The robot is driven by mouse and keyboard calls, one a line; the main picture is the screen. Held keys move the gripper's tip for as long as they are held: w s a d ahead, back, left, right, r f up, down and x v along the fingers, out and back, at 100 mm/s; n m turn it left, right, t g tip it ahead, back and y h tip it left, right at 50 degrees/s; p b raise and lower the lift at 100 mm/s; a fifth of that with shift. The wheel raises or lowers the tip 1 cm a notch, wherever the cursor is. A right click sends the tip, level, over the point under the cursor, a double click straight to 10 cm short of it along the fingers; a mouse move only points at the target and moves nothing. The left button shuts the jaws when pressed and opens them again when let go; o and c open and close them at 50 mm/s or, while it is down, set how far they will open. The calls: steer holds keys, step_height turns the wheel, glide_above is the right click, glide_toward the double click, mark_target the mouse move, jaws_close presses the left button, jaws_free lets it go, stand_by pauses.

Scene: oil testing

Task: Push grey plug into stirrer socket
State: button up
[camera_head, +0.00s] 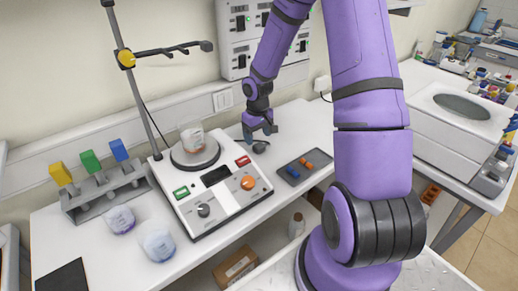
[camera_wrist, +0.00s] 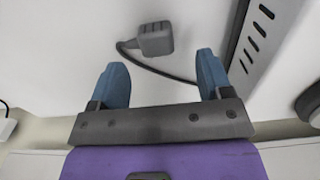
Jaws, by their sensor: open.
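The grey plug (camera_head: 260,147) lies on the white table just right of the stirrer (camera_head: 240,207). In the wrist view the plug (camera_wrist: 155,38) is a dark grey block with a thin cable at its left end, which curves down to the right behind a finger. My gripper (camera_head: 262,129) is open and empty above the table near the plug. In the wrist view the plug sits just past and between the blue fingertips (camera_wrist: 161,60), apart from both.
A clear beaker (camera_head: 191,138) stands on the stirrer's round plate. A dark tray (camera_head: 303,167) with blue and orange pieces lies to the right. A grey rack (camera_head: 105,188) and two glass vessels are left. A stand rod (camera_head: 140,90) rises behind the stirrer.

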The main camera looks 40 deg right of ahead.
mark_target(259, 145)
steer(key=shift+d+f, duration=0.2)
steer(key=shift+f, duration=2.4)
steer(key=shift+s, duration=0.1)
steer(key=c, duration=1)
steer(key=shift+o, duration=0.2)
steer(key=shift+r, duration=0.15)
